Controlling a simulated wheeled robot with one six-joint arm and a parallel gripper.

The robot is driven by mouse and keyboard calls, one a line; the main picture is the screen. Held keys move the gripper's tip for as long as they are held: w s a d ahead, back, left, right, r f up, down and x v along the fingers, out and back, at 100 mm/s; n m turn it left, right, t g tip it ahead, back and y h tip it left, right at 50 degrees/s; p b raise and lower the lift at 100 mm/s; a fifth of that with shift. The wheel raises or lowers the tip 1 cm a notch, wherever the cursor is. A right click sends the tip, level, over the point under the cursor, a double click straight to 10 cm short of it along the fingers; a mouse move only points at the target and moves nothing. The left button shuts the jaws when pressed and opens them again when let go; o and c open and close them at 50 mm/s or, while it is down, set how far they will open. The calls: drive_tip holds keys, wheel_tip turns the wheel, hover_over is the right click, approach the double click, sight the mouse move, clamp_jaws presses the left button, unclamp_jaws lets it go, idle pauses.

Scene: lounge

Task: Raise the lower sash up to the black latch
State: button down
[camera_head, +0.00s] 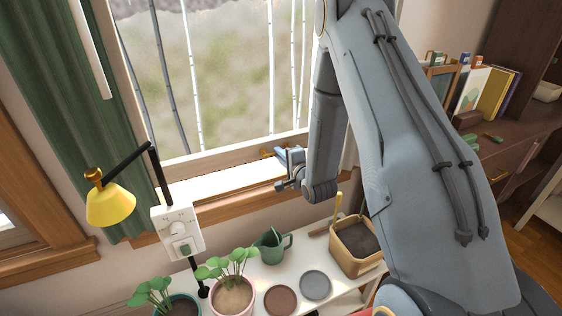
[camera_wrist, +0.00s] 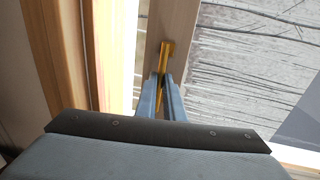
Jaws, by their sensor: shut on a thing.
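The lower sash shows its pale wooden bottom rail (camera_head: 220,160) in the head view, and the rail also shows in the wrist view (camera_wrist: 172,20). A brass handle (camera_wrist: 166,58) is fixed to this rail; a bit of it shows in the head view (camera_head: 267,153). My gripper (camera_wrist: 162,84) is shut on the handle, its two blue-grey fingers on either side of it. In the head view my gripper (camera_head: 282,156) is at the rail's right part. A bright strip lies below the rail. The black latch is not visible in either view.
A yellow lamp (camera_head: 110,204) on a black arm stands left of the window, by a green curtain (camera_head: 62,100). Below the sill (camera_head: 235,204), a white table holds potted plants (camera_head: 232,292), a green watering can (camera_head: 271,246) and a planter box (camera_head: 355,250). Shelves (camera_head: 520,125) stand at right.

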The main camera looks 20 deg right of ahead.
wheel_tip(320, 180, up, 4)
drive_tip(key=shift+r+p, duration=0.15)
drive_tip(key=shift+p, duration=0.7)
drive_tip(key=c, duration=1.9)
unclamp_jaws()
drive_tip(key=shift+s, duration=0.1)
approach(274, 140)
drive_tip(key=v, duration=0.3)
drive_tip(key=shift+d+b, duration=0.15)
drive_tip(key=shift+b, duration=0.2)
